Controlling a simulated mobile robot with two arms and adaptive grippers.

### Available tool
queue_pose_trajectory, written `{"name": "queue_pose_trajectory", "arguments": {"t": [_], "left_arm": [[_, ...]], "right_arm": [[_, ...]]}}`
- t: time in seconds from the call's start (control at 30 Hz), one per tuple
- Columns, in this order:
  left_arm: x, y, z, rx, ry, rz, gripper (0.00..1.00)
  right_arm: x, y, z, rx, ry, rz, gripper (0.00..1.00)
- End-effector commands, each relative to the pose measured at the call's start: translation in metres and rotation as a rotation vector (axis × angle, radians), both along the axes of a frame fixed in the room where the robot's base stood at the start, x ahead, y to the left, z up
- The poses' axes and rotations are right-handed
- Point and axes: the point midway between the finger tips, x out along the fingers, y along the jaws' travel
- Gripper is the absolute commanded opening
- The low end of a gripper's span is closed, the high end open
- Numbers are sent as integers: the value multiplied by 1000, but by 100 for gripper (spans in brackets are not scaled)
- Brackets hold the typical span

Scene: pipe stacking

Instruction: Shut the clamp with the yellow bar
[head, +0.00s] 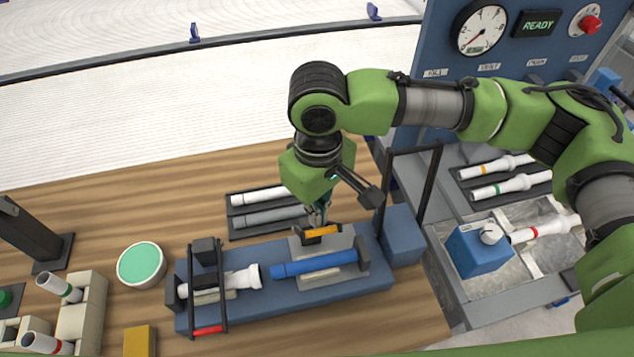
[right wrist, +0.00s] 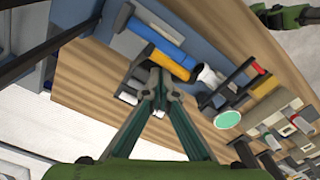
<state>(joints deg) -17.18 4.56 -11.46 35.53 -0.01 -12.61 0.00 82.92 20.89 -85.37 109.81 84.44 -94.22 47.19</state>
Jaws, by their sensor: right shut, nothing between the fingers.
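The yellow bar (head: 322,231) is just behind the blue pipe (head: 315,264), at a grey block on the blue fixture (head: 250,312). The bar and the pipe also show in the right wrist view, the bar (right wrist: 168,62) nearer the fingers than the pipe (right wrist: 155,38). My right gripper (head: 318,222) is shut and empty, its fingertips close behind and above the bar. I cannot tell whether they touch. In the right wrist view its tips (right wrist: 158,92) meet. The bar does not lie across the pipe. My left gripper is not in view.
A black-framed clamp with a red bar (head: 208,330) spans the white pipe (head: 240,278) on the left. A tall black frame (head: 428,185) stands at the fixture's right end. A dark rack (head: 238,234) with pipes lies behind. A green-topped round dish (head: 141,265) is left.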

Motion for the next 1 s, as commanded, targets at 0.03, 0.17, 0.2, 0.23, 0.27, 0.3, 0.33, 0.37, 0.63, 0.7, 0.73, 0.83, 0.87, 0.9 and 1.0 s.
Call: {"name": "queue_pose_trajectory", "arguments": {"t": [0.03, 0.17, 0.2, 0.23, 0.27, 0.3, 0.33, 0.37, 0.63, 0.7, 0.73, 0.83, 0.87, 0.9, 1.0], "left_arm": [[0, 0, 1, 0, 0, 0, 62], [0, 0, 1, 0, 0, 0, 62], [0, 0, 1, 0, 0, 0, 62], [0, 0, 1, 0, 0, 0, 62], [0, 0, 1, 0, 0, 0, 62], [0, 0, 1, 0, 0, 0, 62], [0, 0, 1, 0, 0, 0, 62], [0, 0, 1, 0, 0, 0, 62], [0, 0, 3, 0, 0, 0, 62], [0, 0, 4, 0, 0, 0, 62], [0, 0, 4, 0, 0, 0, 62], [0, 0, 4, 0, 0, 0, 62], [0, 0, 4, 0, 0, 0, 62], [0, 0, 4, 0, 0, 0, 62], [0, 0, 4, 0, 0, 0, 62]], "right_arm": [[-2, -1, 0, -1, 2, 1, 0], [-3, -1, -1, 0, 1, 0, 0], [-3, -1, -1, 0, 1, 0, 0], [-3, -1, -1, 0, 1, 0, 0], [-3, -1, -1, 0, 1, 0, 0], [-3, -1, -1, 0, 1, 0, 0], [-3, -1, -1, 0, 1, 0, 0], [-3, -1, -1, 0, 1, 0, 0], [-14, -3, -7, -1, 2, 1, 0], [-18, -4, -9, -1, 2, 2, 0], [-20, -4, -10, -1, 2, 2, 0], [-25, -5, -12, 0, 3, 1, 0], [-26, -5, -12, 0, 3, 1, 0], [-26, -5, -13, 0, 3, 1, 0], [-26, -5, -13, 0, 1, 0, 0]]}}
